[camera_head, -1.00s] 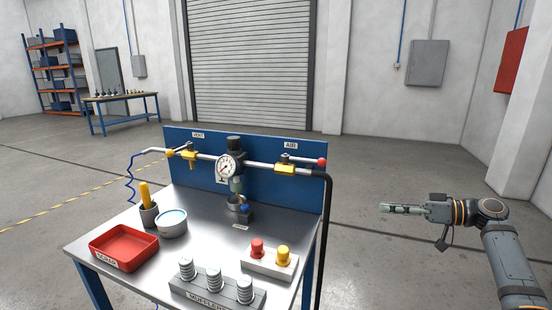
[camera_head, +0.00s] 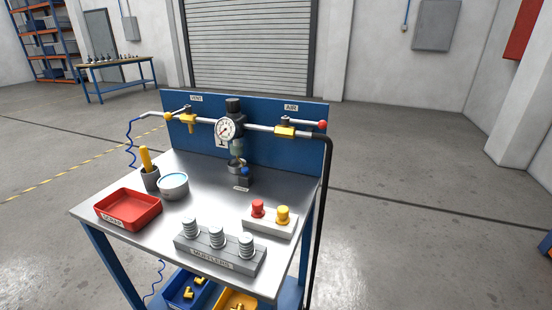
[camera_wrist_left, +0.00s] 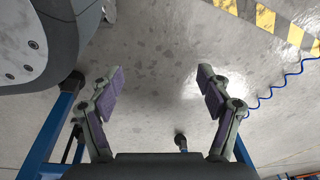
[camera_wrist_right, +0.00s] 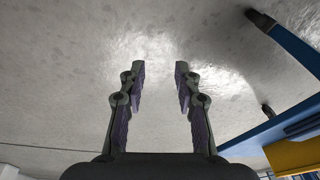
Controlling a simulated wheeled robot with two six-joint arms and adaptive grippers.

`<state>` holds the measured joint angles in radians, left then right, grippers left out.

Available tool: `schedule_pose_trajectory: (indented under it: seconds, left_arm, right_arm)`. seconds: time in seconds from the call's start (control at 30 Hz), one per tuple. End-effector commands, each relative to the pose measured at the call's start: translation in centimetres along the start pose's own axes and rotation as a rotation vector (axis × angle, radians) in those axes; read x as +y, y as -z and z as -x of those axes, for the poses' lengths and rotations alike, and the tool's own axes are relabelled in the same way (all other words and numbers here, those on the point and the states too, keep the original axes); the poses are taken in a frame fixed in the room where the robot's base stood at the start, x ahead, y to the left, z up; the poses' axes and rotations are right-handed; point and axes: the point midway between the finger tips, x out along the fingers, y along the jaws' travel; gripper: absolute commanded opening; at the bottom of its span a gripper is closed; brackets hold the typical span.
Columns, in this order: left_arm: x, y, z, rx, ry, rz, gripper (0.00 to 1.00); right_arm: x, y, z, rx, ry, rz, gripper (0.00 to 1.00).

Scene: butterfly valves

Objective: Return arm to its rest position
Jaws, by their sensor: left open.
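Neither arm shows in the head view now. My left gripper (camera_wrist_left: 160,76) shows in the left wrist view with its fingers wide apart and nothing between them, over bare floor. My right gripper (camera_wrist_right: 160,70) shows in the right wrist view with its fingers apart, less widely, and empty, also over floor. The steel workbench (camera_head: 203,178) stands in the middle of the head view. Its blue back panel (camera_head: 265,155) carries a pipe with a VENT valve (camera_head: 190,119), a pressure gauge (camera_head: 225,128) and an AIR valve (camera_head: 286,131) with a red-knobbed handle.
On the bench are a red tray (camera_head: 128,209), a blue-rimmed bowl (camera_head: 173,185), a grey muffler block (camera_head: 218,250) and a block with red and yellow caps (camera_head: 269,222). A blue bin (camera_head: 186,291) sits below. Floor (camera_head: 420,200) right of the bench is clear.

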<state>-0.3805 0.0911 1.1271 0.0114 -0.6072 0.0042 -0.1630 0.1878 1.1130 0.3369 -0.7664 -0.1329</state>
Motion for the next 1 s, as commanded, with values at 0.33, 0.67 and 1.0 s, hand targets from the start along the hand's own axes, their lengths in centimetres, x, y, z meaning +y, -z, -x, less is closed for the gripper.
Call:
schedule_pose_trajectory:
  seconds: [0.33,0.67,1.0]
  left_arm:
    - [-0.3,-0.7,2.7,-0.007,0.000,0.000,0.78]
    - [-0.9,-5.3,10.5,-0.030,0.001,-0.001,0.78]
    - [-1.2,-8.9,14.7,-0.040,0.000,-0.003,0.78]
  right_arm:
    - [-1.1,-13.8,1.0,-0.064,-0.131,0.077,0.33]
    - [-1.1,-17.8,9.1,-0.090,-0.131,0.077,0.33]
    - [-1.1,-21.2,13.6,-0.101,-0.130,0.078,0.33]
